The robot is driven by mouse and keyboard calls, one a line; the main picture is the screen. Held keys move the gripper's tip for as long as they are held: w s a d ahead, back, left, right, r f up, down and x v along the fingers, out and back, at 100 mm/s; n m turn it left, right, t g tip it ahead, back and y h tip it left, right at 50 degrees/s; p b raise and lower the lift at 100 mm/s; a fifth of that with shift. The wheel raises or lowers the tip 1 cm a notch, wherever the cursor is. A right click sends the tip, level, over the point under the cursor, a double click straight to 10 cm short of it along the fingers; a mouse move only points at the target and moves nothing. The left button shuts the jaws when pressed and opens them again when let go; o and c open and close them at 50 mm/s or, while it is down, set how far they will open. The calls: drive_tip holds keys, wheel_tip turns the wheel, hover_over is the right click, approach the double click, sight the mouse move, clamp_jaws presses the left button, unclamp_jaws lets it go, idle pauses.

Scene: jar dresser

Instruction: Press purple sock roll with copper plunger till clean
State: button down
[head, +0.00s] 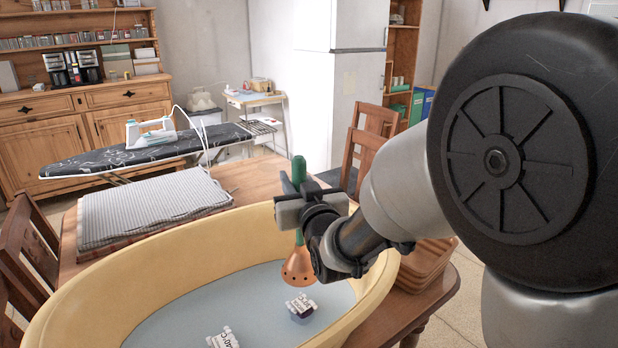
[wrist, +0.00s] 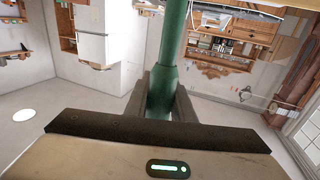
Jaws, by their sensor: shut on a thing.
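My gripper (head: 296,190) is shut on the green handle of the copper plunger (head: 298,268), which hangs nearly upright over the tub. In the wrist view the green handle (wrist: 168,70) stands between both fingers of my gripper (wrist: 160,95). The copper bell, with holes around it, is above the water at the tub's right side. A dark purple sock roll (head: 301,309) with a white, lettered band lies in the water just below the bell, apparently apart from it. Its underside is hidden.
The cream-yellow tub (head: 110,285) holds grey-blue water. Another white-banded item (head: 222,339) is cut off at the bottom edge. A folded striped cloth (head: 145,208) lies on the wooden table behind. Brown stacked trays (head: 428,265) stand right of the tub, below my arm.

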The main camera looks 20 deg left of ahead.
wheel_tip(320, 180, down, 8)
drive_tip(key=b, duration=0.7)
drive_tip(key=shift+r+b, duration=0.15)
drive_tip(key=shift+b, duration=0.25)
wheel_tip(320, 180, down, 3)
drive_tip(key=b, duration=0.3)
idle(0.5)
drive_tip(key=shift+r, duration=0.15)
wheel_tip(320, 180, up, 3)
drive_tip(key=shift+r+p, duration=0.15)
drive_tip(key=shift+p, duration=0.3)
idle(1.2)
